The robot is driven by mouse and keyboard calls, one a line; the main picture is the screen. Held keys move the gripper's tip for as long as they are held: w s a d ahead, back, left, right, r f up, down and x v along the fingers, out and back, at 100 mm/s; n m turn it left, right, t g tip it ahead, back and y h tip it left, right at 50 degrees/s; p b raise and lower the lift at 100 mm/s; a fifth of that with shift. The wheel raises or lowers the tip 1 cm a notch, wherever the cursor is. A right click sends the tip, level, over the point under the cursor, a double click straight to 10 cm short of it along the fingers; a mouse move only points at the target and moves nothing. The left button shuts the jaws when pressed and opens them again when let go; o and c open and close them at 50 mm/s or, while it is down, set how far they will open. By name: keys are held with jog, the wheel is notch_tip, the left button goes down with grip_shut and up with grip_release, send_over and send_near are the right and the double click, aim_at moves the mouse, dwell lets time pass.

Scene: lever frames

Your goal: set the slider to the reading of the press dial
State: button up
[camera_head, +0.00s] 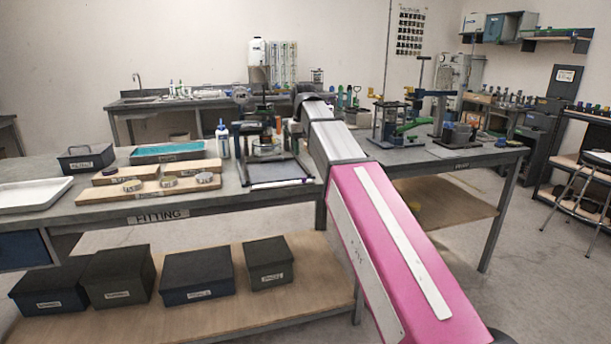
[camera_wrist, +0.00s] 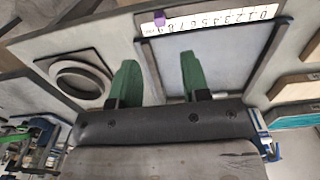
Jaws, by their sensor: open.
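The slider's purple knob (camera_wrist: 158,18) sits at the left end of a white number scale (camera_wrist: 215,18) in the wrist view, beside the 9. The figures run down from 9 to 0 towards the right. The scale also shows in the head view as a pale strip (camera_head: 280,183) at the front of a dark frame. My gripper (camera_wrist: 158,75) is open, its two green fingers apart with nothing between them. The knob is beyond the fingertips, apart from them. I cannot pick out the press dial or its reading.
A pale ring (camera_wrist: 80,78) lies left of the fingers in the wrist view. On the fitting bench (camera_head: 110,212), wooden boards with discs, a teal tray (camera_head: 168,152) and a blue-white bottle (camera_head: 222,138) stand left of the frame. Another bench with apparatus is at right.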

aim_at(304, 177)
notch_tip(304, 177, down, 10)
jog(key=shift+f, duration=0.2)
dwell(0.3)
grip_shut()
